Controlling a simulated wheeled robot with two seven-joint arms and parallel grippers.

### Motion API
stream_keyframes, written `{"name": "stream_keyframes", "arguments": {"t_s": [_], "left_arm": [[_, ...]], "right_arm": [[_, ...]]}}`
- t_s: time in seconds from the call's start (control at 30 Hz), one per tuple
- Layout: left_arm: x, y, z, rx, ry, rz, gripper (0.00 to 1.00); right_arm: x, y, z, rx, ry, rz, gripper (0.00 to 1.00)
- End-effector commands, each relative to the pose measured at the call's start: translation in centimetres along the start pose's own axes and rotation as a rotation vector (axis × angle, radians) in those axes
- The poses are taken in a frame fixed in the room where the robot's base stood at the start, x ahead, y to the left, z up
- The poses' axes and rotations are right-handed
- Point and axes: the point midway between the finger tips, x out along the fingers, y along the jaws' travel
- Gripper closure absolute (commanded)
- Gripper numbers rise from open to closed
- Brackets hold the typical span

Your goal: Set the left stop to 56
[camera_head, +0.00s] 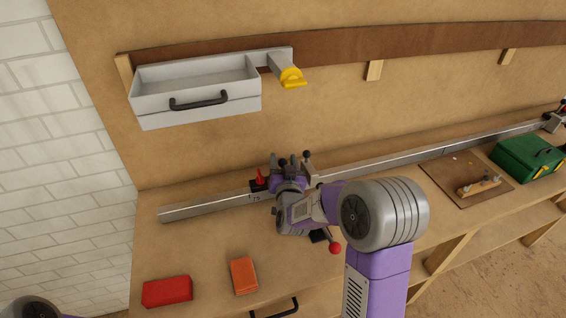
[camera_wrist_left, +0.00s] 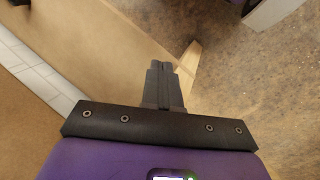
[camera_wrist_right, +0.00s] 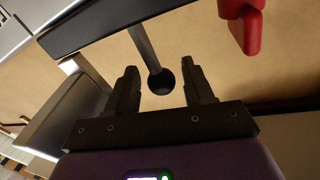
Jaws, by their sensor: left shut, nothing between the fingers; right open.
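The left stop (camera_head: 257,187) sits on the long metal rail (camera_head: 215,204) and carries a red lever (camera_head: 259,175). A small dark mark shows on the rail below it, too small to read. My right gripper (camera_head: 290,164) is over the rail, just right of the red lever. In the right wrist view it is open, with a metal rod ending in a round black knob (camera_wrist_right: 162,82) between or beyond its fingers; contact cannot be told. A red part (camera_wrist_right: 242,25) is at the top right there. My left gripper (camera_wrist_left: 164,72) is shut and empty, away from the rail.
A grey wall tray (camera_head: 195,85) and a yellow handle (camera_head: 291,77) are above the bench. A red box (camera_head: 167,291), an orange box (camera_head: 244,275) and a red ball knob (camera_head: 335,248) are in front of the rail. A green case (camera_head: 525,157) stands at right.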

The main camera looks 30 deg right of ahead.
Motion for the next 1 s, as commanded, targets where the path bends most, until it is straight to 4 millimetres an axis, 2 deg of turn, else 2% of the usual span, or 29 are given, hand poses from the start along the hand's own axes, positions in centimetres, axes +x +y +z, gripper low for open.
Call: {"name": "stream_keyframes", "arguments": {"t_s": [0.13,0.23,0.6,0.73,1.0], "left_arm": [[0.0,0.0,0.0,0.000,0.000,0.000,1.00],[-0.1,0.0,0.0,0.000,0.000,0.000,1.00],[-0.5,0.2,0.0,0.000,0.000,0.000,1.00],[-0.5,0.2,0.0,0.000,0.000,0.000,1.00],[-0.5,0.2,0.0,0.000,0.000,0.000,1.00]], "right_arm": [[-0.2,0.0,0.0,0.000,0.000,0.000,0.48],[-1.1,0.0,0.0,0.001,-0.001,0.000,0.48],[-6.6,-0.1,0.0,0.001,-0.002,-0.001,0.48],[-7.4,0.0,0.0,0.000,0.000,-0.001,0.48],[-7.6,0.0,0.0,0.000,0.000,0.000,0.48]]}}
